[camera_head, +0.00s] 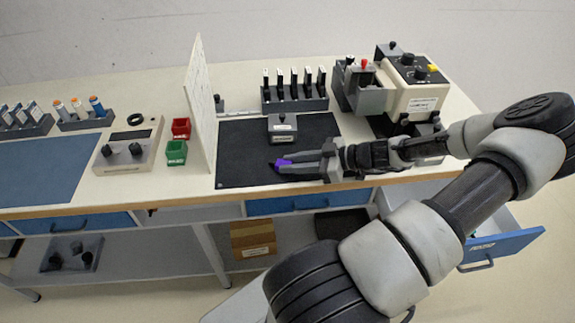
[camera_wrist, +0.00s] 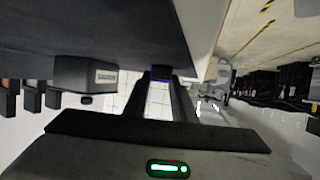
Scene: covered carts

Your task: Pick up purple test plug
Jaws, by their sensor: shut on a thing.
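The purple test plug (camera_head: 281,163) is between the fingertips of my gripper (camera_head: 284,165), above the front part of the dark mat (camera_head: 236,160) in the head view. My gripper is shut on it, and the fingers hide part of it. I cannot tell whether the plug touches the mat.
A grey block (camera_head: 283,131) stands on the mat behind my gripper. A white upright panel (camera_head: 200,105) borders the mat on the left. A rack (camera_head: 295,104) with several black items and a cream machine (camera_head: 410,97) stand behind. A blue drawer (camera_head: 500,248) is open at right.

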